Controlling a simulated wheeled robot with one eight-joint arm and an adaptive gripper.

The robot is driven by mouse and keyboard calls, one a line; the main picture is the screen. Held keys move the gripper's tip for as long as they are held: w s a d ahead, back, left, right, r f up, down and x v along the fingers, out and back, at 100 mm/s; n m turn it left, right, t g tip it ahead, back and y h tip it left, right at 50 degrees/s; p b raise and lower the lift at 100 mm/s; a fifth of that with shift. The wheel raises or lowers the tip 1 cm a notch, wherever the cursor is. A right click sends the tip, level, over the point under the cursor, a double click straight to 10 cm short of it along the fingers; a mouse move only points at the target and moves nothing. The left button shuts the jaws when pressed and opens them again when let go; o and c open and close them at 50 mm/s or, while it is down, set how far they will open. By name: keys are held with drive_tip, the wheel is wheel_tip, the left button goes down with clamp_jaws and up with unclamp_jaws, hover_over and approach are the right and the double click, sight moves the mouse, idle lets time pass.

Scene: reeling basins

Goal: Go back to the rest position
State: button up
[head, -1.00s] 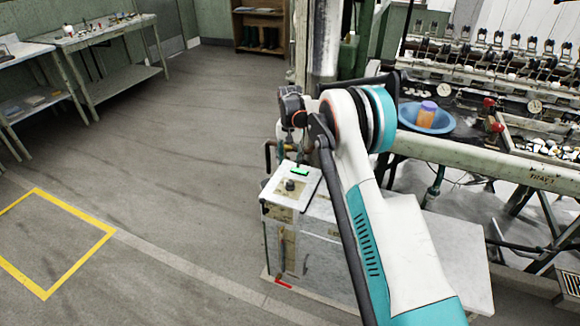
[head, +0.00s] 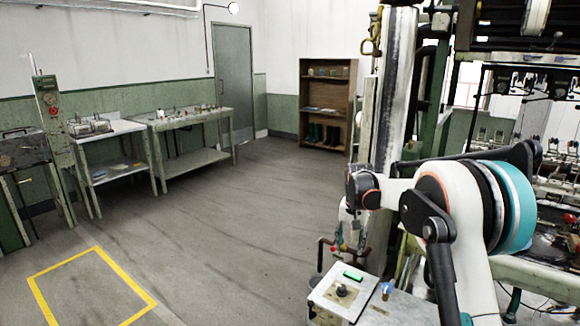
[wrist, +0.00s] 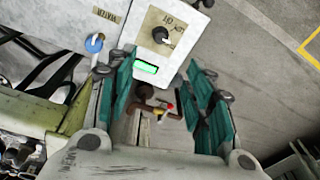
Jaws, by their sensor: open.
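My gripper (wrist: 160,105) is open in the wrist view, with its teal finger pads apart on the left and right. Nothing is held between them. Beyond the fingers is a copper-coloured pipe with a small red and yellow piece (wrist: 163,107). My white and teal arm fills the right of the head view, bent over the machine side. The fingers cannot be made out clearly in the head view.
A white control box (head: 340,296) with a black knob and green display stands below my arm. It also shows in the wrist view (wrist: 140,30), near a blue knob (wrist: 94,43). Workbenches (head: 190,117) and a shelf (head: 326,105) stand farther back. Open floor lies left.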

drive_tip(key=s+r+n+t, duration=0.2)
drive_tip(key=s+r+t, duration=0.1)
drive_tip(key=s+r, duration=1.5)
drive_tip(key=s+f+n+t, duration=0.1)
drive_tip(key=s+f, duration=0.2)
drive_tip(key=s, duration=1)
drive_tip(key=s+f+n+t, duration=0.1)
drive_tip(key=s+f+t, duration=0.1)
drive_tip(key=s, duration=1)
drive_tip(key=shift+s+a+f+n, duration=0.15)
drive_tip(key=shift+s+f+n, duration=0.25)
drive_tip(key=shift+f, duration=0.2)
